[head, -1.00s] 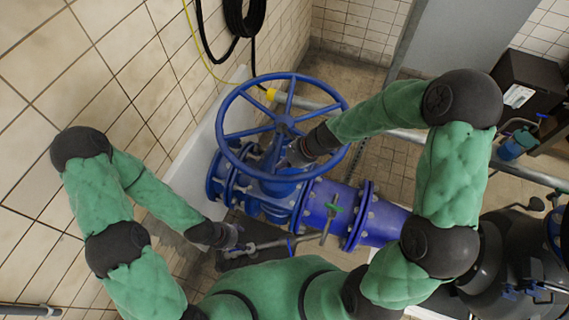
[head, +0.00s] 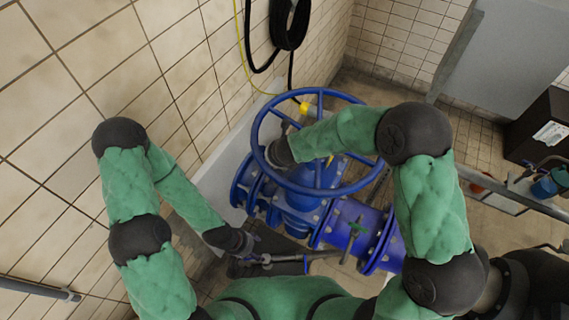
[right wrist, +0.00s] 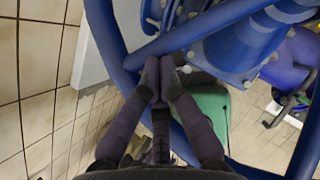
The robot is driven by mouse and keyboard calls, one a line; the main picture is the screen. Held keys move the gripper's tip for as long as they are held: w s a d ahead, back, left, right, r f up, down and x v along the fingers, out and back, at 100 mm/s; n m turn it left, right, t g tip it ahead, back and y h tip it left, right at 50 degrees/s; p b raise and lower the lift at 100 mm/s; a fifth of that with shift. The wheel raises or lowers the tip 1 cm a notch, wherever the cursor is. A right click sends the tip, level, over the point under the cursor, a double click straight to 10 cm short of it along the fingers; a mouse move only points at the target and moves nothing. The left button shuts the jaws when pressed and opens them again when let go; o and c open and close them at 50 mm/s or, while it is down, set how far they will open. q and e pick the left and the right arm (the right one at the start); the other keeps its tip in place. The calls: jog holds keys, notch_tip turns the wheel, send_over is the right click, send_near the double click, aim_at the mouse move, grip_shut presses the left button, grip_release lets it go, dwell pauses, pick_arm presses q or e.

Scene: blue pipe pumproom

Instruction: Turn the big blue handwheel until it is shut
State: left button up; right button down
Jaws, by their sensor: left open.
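The big blue handwheel (head: 365,178) stands on a blue valve body (head: 300,212) in the middle of the head view. My right forearm covers its hub and part of its spokes. My right wrist lies over the left part of the wheel, and the right gripper is hidden there. In the right wrist view, the right gripper's (right wrist: 161,68) two fingers meet at their tips, with nothing visible between them, right by a blue spoke (right wrist: 205,32); I cannot tell whether they touch it. My left gripper (head: 250,246) is open, low and left of the valve, away from the wheel.
A tiled wall (head: 150,60) runs close along the left, with a black hose coil (head: 290,22) on it. A grey pipe (head: 515,195) crosses at right.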

jog(key=w+a+m+h+p, duration=0.1)
jog(key=w+m+h+p, duration=0.3)
jog(key=w+m, duration=0.5)
jog(key=shift+w+a+f+h, duration=0.15)
jog(key=shift+w+a+h, duration=0.3)
jog(key=shift+w, duration=2.55)
jog(key=shift+d, duration=0.15)
